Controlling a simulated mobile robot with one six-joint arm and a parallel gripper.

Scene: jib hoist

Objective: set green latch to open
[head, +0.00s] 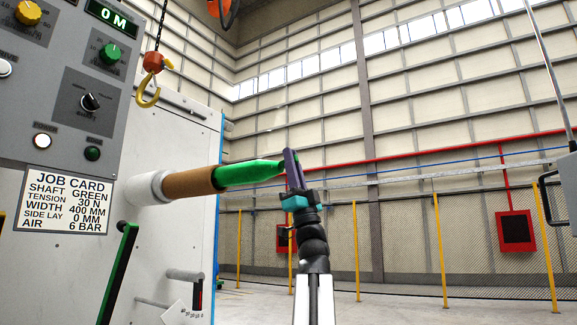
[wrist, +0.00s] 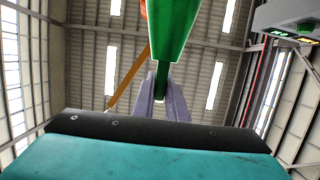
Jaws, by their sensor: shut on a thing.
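A green tapered bar (head: 248,172) sticks out to the right from a brown roll (head: 188,185) on the machine's side. I take it for the green latch, but I see no open or closed mark on it. My gripper (head: 291,168) is at the bar's narrow right end, with its purple fingers upright there. In the wrist view the broad green part (wrist: 174,30) hangs over my gripper (wrist: 163,98). Its narrow green end runs down between the purple fingers, which are shut on it. The fingers hide the very tip.
A grey control panel (head: 60,120) with knobs and a job card (head: 66,200) stands at left. A yellow hook (head: 149,97) hangs above the roll. A green-faced lever (head: 119,272) stands below. The floor at right is open before a fence with yellow posts (head: 440,245).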

